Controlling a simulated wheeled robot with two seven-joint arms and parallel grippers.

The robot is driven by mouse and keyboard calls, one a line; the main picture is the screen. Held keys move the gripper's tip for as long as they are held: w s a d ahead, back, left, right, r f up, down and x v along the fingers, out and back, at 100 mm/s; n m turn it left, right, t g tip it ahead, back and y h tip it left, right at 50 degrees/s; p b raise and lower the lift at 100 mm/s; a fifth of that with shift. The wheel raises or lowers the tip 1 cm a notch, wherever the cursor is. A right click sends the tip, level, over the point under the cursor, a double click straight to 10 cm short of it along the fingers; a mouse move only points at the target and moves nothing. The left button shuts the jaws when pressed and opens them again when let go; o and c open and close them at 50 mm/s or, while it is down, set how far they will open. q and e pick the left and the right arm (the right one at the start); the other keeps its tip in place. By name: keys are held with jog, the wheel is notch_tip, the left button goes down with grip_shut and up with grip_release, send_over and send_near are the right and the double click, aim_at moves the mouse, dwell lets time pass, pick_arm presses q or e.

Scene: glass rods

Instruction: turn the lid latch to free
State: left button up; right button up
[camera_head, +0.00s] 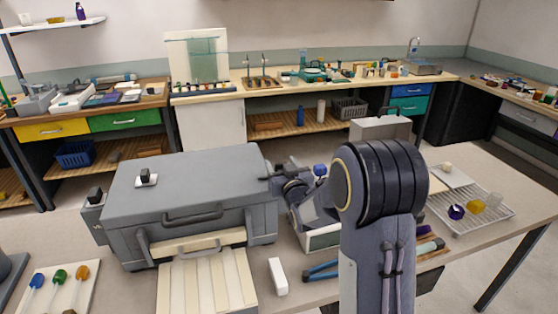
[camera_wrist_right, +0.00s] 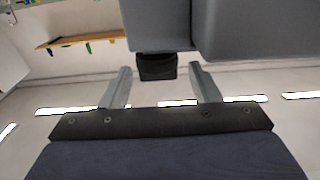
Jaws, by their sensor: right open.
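A grey box (camera_head: 185,190) with a broad flat lid (camera_head: 205,165) stands on the near table, with a handle on its front. A small black knob (camera_head: 146,179) sits on a white plate on the lid. My right gripper (camera_head: 272,172) is at the box's right end, partly hidden by my own arm. In the right wrist view its fingers (camera_wrist_right: 159,70) are open. A dark block (camera_wrist_right: 157,67), which looks like the latch, shows between the fingertips below the grey box edge (camera_wrist_right: 160,48), with a gap on each side. How the latch is turned cannot be told. My left gripper does not show.
A cream slatted tray (camera_head: 207,284) lies before the box. A white block (camera_head: 278,276) lies right of it. A wire rack (camera_head: 485,218) with small coloured glassware is at the right. Coloured spoon-like items lie on a white board (camera_head: 60,295) at the lower left.

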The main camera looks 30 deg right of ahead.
jog(key=shift+w+d, duration=0.2)
jog(key=shift+w, duration=0.3)
jog(key=shift+c, duration=0.2)
